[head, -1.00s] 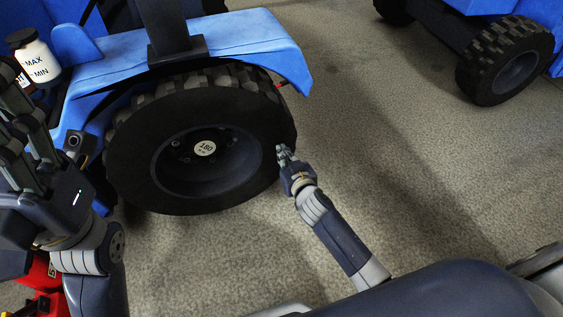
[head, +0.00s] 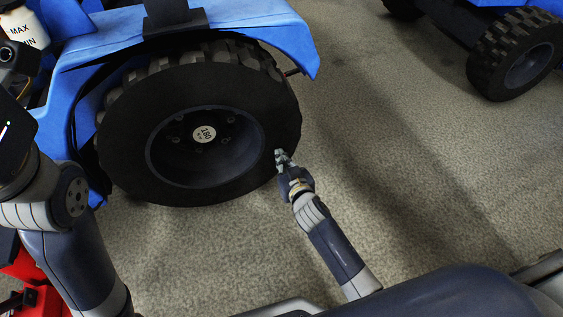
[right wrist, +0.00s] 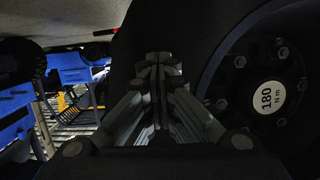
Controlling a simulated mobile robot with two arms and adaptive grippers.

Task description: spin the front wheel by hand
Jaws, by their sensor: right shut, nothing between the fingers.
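The front wheel (head: 130,165) is a large black tyre with a dark hub under a blue fender. Its hub carries a round white "180" label (head: 204,134), whose text stands on its side in the head view. My right gripper (head: 281,155) is at the tyre's right side, fingers towards the sidewall. In the right wrist view its fingers (right wrist: 157,62) are shut together with nothing between them, in front of the dark tyre. Whether they touch it I cannot tell. My left arm is at the left edge; its fingers are out of the picture.
A blue fender (head: 240,35) arches over the wheel. A white MAX/MIN bottle (head: 22,30) stands at the upper left, and something red (head: 35,300) is at the lower left. Another wheel (head: 515,60) is at the upper right. The floor between is clear.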

